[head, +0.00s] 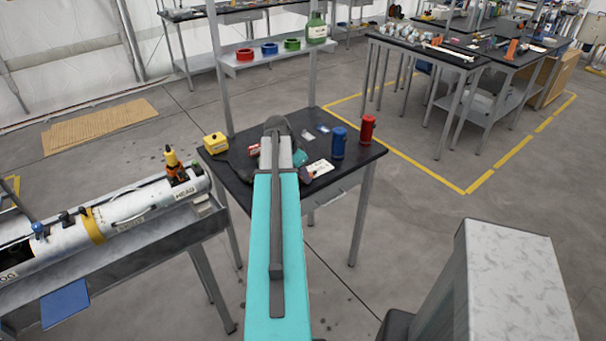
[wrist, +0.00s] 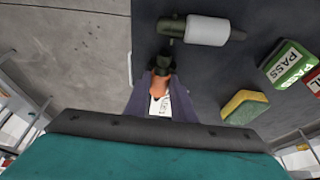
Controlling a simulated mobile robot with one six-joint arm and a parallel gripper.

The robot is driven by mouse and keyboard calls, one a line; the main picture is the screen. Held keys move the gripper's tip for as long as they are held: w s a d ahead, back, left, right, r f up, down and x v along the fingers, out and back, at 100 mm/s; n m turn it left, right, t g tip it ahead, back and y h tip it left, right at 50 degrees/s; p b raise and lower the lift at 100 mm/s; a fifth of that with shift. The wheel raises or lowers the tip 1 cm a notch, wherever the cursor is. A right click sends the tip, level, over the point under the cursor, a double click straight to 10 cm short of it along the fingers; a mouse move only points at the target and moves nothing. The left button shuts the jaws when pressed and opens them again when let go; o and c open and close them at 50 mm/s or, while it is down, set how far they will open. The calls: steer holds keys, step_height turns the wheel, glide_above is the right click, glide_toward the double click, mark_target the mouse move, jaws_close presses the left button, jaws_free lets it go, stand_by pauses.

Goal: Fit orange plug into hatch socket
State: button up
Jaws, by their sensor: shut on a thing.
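The orange plug (wrist: 160,83) is between the fingers of my gripper (wrist: 156,95), which is shut on it. A dark end piece sits just beyond the plug in the wrist view. A white label with writing shows just below the plug between the fingers. In the head view my teal arm reaches over the black table, and the plug and fingertips cannot be made out there. I cannot pick out the hatch socket for certain. A white tube (head: 130,212) lies at the left in a grey trough, with an orange and black fitting (head: 180,176) on top.
The black table (head: 361,157) carries a yellow box (head: 215,143), a blue can (head: 339,142) and a red can (head: 367,129). In the wrist view a white roll (wrist: 208,30), a yellow block (wrist: 244,107) and a green PASS block (wrist: 287,63) lie near.

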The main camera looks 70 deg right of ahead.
steer(key=shift+f, duration=0.1)
steer(key=o, duration=1)
steer(key=shift+r, duration=0.25)
steer(key=shift+b+v, duration=1.3)
steer(key=shift+v, duration=4.6)
